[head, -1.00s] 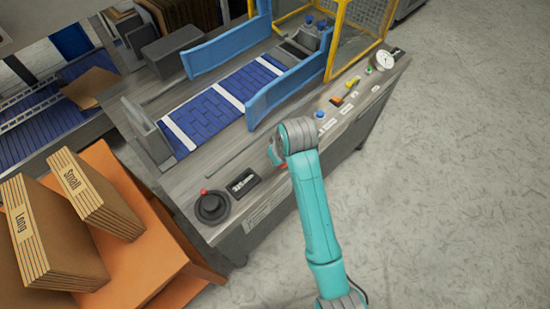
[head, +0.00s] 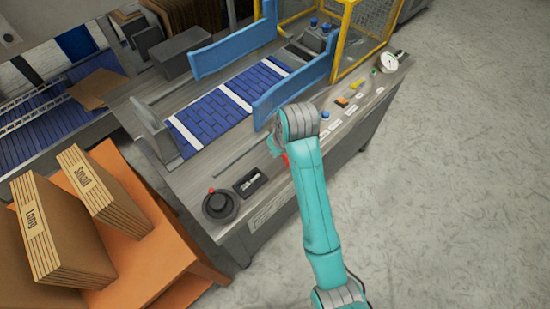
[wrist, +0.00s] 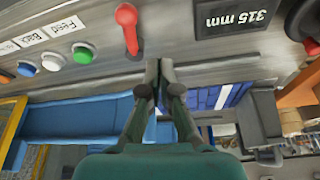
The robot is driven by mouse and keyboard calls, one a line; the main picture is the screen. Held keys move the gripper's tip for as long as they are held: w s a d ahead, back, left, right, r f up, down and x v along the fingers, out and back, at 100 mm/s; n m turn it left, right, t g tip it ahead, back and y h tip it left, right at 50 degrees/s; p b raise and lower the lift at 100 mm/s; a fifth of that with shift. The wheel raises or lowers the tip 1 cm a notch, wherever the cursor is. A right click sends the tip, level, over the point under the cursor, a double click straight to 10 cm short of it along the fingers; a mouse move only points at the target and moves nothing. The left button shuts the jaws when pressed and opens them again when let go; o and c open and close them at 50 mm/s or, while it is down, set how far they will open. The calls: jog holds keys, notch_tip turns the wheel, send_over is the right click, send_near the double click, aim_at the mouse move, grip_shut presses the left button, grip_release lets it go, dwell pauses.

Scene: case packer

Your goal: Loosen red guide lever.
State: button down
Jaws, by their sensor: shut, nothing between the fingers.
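The red guide lever (wrist: 127,28) shows in the wrist view, upper left of centre, with its rounded red grip toward the top on the machine's front panel. In the head view only a small red piece (head: 285,158) shows beside my arm; the rest is hidden. My gripper (wrist: 159,66) is shut and empty. In the wrist view its fingertips are a little below and right of the lever, apart from it in the picture. In the head view my arm hides the fingers.
A 315 mm display (wrist: 230,18) is right of the lever in the wrist view. A green button (wrist: 83,52) and other buttons are to its left. Blue guide rails (head: 292,88) stand over the conveyor (head: 213,116). A black knob (head: 219,205) sits at the panel's near-left end.

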jog(key=r, duration=0.2)
jog(key=d+r, duration=0.1)
jog(key=r, duration=0.2)
jog(key=shift+d+r, duration=0.25)
jog(key=shift+r, duration=0.1)
jog(key=shift+w, duration=0.1)
jog(key=s+d+f+m+t, duration=0.1)
jog(key=s+d+f, duration=0.25)
jog(key=f, duration=0.25)
jog(key=s+d+f+m+t, duration=0.1)
jog(key=s+d+f+t, duration=0.2)
jog(key=f, duration=0.4)
jog(key=s+d+f+m+t, duration=0.1)
jog(key=s+d+f, duration=0.15)
jog(key=s, duration=0.35)
jog(key=s+d+f+m+t, duration=0.1)
jog(key=s+d+f, duration=0.1)
jog(key=s+d, duration=0.3)
jog(key=s+d+r+m+t+h, duration=0.1)
jog(key=s+d+r+t, duration=0.1)
jog(key=s+r, duration=0.6)
jog(key=s+d+r+m+t+h, duration=0.1)
jog(key=s+r, duration=0.7)
jog(key=s, duration=0.8)
jog(key=d+m+t, duration=0.1)
jog(key=d+t, duration=0.1)
jog(key=shift+s+d+t, duration=0.15)
jog(key=shift+s+t, duration=0.15)
jog(key=shift+r, duration=0.1)
